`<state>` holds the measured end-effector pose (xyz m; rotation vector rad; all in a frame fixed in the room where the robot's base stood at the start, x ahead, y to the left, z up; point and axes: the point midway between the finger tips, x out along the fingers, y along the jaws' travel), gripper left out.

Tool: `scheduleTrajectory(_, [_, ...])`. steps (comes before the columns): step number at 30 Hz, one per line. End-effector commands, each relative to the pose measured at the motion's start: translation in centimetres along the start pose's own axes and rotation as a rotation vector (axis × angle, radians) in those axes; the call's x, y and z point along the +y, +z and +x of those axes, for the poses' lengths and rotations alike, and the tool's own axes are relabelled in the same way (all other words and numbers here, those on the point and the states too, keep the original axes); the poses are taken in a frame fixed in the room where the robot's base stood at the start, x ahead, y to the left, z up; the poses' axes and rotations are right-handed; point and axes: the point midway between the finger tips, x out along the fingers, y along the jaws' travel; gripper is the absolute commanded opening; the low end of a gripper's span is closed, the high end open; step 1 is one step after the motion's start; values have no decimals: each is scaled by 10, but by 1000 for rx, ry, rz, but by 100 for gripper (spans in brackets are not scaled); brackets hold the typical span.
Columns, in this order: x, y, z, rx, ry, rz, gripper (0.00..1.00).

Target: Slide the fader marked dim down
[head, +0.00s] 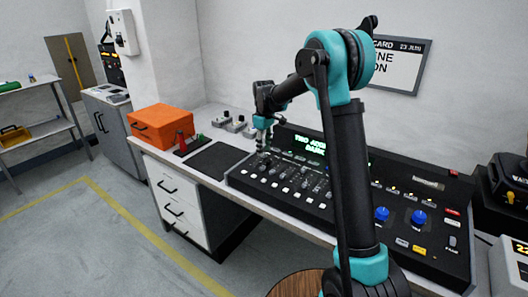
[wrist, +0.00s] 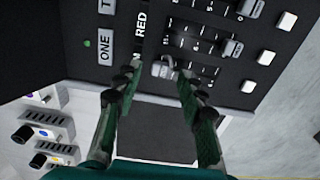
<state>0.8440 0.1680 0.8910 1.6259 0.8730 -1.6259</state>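The black lighting console (head: 250,182) lies on the desk, with a row of faders along its front left part. My gripper (head: 264,142) points down over the console's left end. In the wrist view, its two green fingers (wrist: 160,74) are spread, with a grey fader cap (wrist: 162,69) between their tips. I see a gap beside the cap, and cannot tell whether either finger touches it. A label reading RED (wrist: 141,22) marks the neighbouring fader. The label by the nearest fader is mostly hidden by the left finger; only what looks like an M shows.
Further fader caps (wrist: 232,48) and white buttons (wrist: 266,57) sit close beside the gripper. A black mat (head: 215,160), an orange box (head: 162,124) and small grey units (head: 235,125) lie left of the console. Blue knobs (head: 381,214) are at its right.

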Motion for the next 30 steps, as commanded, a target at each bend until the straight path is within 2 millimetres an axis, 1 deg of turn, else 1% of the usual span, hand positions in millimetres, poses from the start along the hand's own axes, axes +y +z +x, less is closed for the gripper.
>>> scheduleTrajectory(3, [0,0,11,0,0,0,40])
scheduleTrajectory(6, [0,0,16,0,0,0,40])
scheduleTrajectory(14, [0,0,17,0,0,0,40])
scheduleTrajectory(15, [0,0,17,0,0,0,38])
scheduleTrajectory(24, [0,0,17,0,0,0,1])
scheduleTrajectory(30, [0,0,17,0,0,0,0])
